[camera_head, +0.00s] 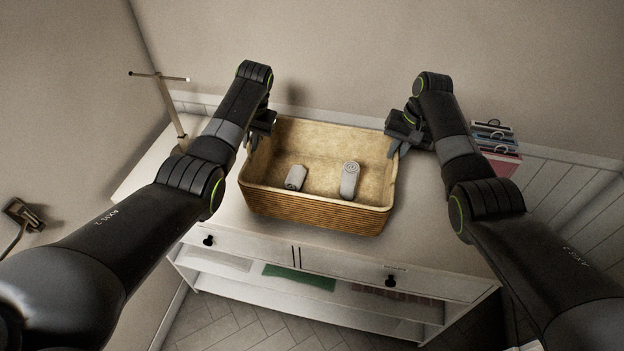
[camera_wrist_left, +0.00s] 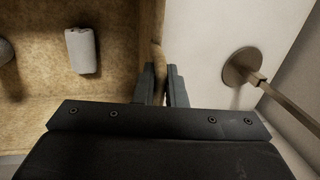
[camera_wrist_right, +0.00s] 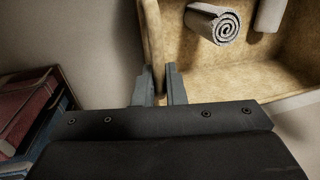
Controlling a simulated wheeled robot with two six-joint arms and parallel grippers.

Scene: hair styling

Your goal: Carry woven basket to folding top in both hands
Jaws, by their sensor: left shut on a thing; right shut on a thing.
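The woven basket (camera_head: 315,212) is a tan rectangular box with a ribbed outer wall, over the white cabinet top (camera_head: 432,225). I cannot tell whether its base touches that top. Two rolled grey towels lie inside: a left one (camera_head: 296,177) and a right one (camera_head: 349,181). My left gripper (camera_head: 254,143) is shut on the basket's left wall at the rim; the left wrist view shows the rim (camera_wrist_left: 157,55) between its fingers. My right gripper (camera_head: 393,150) is shut on the right wall; the right wrist view shows the wall (camera_wrist_right: 155,35) there. No surface is clearly identifiable as the folding top.
A thin stand (camera_head: 172,110) with a crossbar rises at the left of the cabinet top. Colored boxes or binders (camera_head: 496,145) sit at the right, beyond my right arm. The cabinet front has drawers and an open shelf with a green item (camera_head: 300,277).

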